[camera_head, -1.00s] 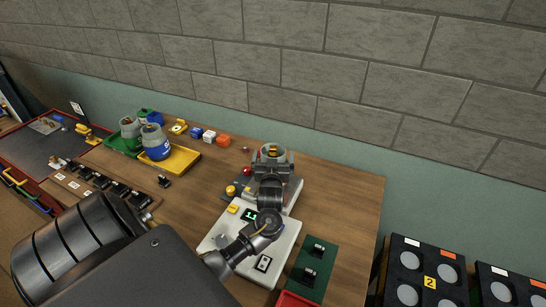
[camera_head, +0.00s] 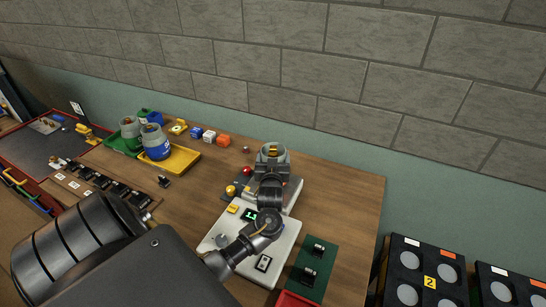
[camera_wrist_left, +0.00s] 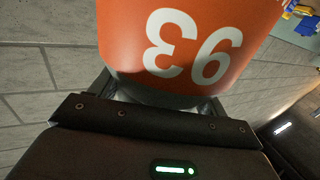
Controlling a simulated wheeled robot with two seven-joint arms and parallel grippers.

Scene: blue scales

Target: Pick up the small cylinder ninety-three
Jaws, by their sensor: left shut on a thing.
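The small cylinder ninety-three (camera_wrist_left: 190,45) is orange with a large white "93" that shows upside down in the left wrist view. It fills the upper middle of that view, between the fingers of my left gripper (camera_wrist_left: 165,100), which is shut on it. In the head view my left gripper (camera_head: 272,152) is over the far part of the scale area, beyond the white scale (camera_head: 285,238). The gripper largely hides the cylinder there, and I cannot tell how high it is held. My right gripper is not in view.
A yellow tray (camera_head: 182,165) with a blue jar (camera_head: 155,142) and a green tray (camera_head: 115,144) stand at the left. Small coloured blocks (camera_head: 209,136) lie along the back. A green board (camera_head: 296,275) is right of the scale. The table's right side is clear.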

